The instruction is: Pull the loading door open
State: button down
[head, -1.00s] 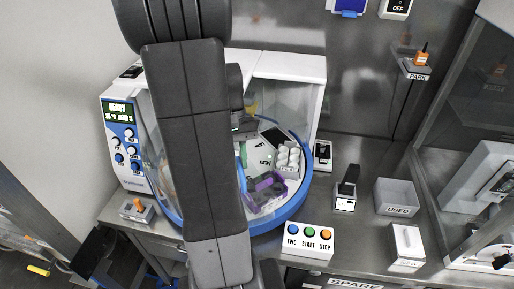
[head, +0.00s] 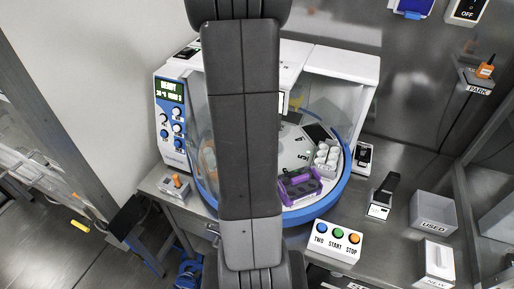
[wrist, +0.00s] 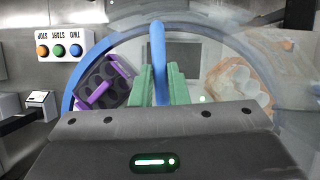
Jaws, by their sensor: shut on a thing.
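The loading door is a clear curved panel (head: 205,120) on the front of a white and blue machine; it also shows at the right of the wrist view (wrist: 262,62). Its upright blue handle (wrist: 158,45) stands at the middle of the wrist view. My gripper (wrist: 161,84) has green fingers on both sides of this handle and is shut on it. In the head view my arm hides the gripper and the handle. To the right of the arm, the machine's front is open, showing the round inside.
A purple rack (head: 300,184) and a block of white tubes (head: 327,157) sit inside on the turntable. A button box (head: 334,241), a USED bin (head: 433,212) and a small black-and-white stand (head: 384,196) are on the steel bench. Open floor lies at the left.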

jog(key=shift+w, duration=0.1)
jog(key=c, duration=1.4)
grip_release()
jog(key=b+v, duration=0.1)
jog(key=v, duration=1.2)
jog(key=shift+r, duration=0.4)
jog(key=shift+w, duration=0.1)
jog(key=p+x, duration=0.1)
jog(key=x, duration=1.3)
jog(key=shift+d, duration=0.15)
